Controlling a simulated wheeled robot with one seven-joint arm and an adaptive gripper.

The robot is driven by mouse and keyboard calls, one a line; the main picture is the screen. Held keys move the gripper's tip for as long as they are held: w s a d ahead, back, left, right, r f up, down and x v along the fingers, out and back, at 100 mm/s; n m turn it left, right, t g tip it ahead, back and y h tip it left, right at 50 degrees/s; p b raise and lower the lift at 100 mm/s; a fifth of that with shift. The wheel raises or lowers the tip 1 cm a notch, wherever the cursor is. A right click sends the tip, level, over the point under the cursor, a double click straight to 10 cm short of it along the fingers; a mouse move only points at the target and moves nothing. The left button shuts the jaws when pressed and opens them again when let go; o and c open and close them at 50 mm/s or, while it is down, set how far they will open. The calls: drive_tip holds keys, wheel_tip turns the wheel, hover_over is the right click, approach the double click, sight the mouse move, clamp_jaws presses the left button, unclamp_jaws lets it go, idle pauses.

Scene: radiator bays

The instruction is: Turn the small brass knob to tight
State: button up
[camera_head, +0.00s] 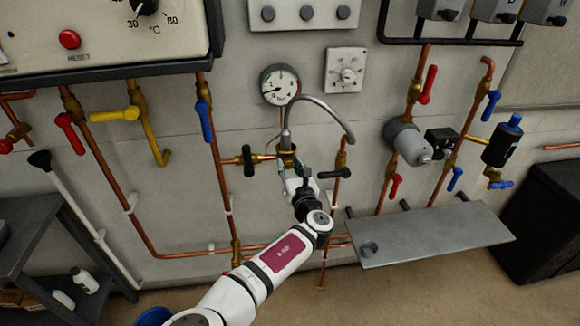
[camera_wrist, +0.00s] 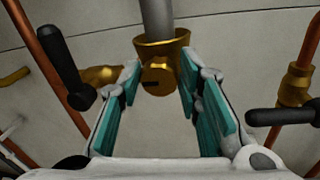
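The small brass knob (camera_wrist: 158,79), round-faced with a dark mark, is near the top centre of the wrist view. It sits below a brass collar (camera_wrist: 160,45) where a grey hose enters. My gripper (camera_wrist: 161,76) is open, its teal-padded fingers on either side of the knob with visible gaps. I cannot tell how deep the fingertips reach around it. In the head view my gripper (camera_head: 293,180) is just below the brass fitting (camera_head: 287,158) under the braided hose; the knob itself is mostly hidden there by the gripper.
A black-handled valve (camera_wrist: 62,68) is close on the left and another black handle (camera_wrist: 283,117) on the right. A pressure gauge (camera_head: 280,85) is above, and the grey hose (camera_head: 330,108) arches over the fitting. A metal shelf (camera_head: 430,235) juts out at lower right.

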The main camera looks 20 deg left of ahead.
clamp_jaws()
